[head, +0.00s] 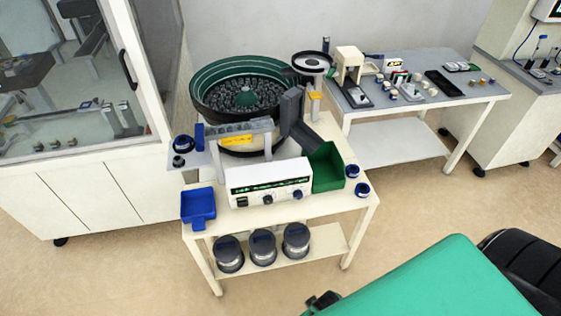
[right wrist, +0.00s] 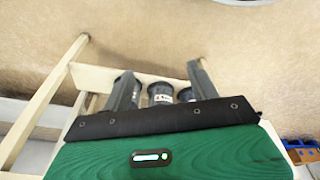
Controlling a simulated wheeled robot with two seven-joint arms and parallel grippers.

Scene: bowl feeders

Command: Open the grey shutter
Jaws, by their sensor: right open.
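A dark grey upright plate (head: 293,106), likely the grey shutter, stands above a dark grey chute beside the bowl feeder (head: 205,85). I cannot tell for certain whether it is the shutter or whether it is open. The chute slopes down to a green bin (head: 326,166). My right gripper is open and empty in the right wrist view (right wrist: 162,78), its two dark fingers apart, with the cart's lower shelf beyond them. In the head view my green and black right arm is low at the right, well apart from the feeder. My left gripper is not in view.
A white control box (head: 268,182) stands at the cart's front, with a blue tray (head: 198,207) at its left. Several dark jars (head: 263,248) stand on the lower shelf. A glass-fronted cabinet (head: 75,190) is close on the left. Floor in front is clear.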

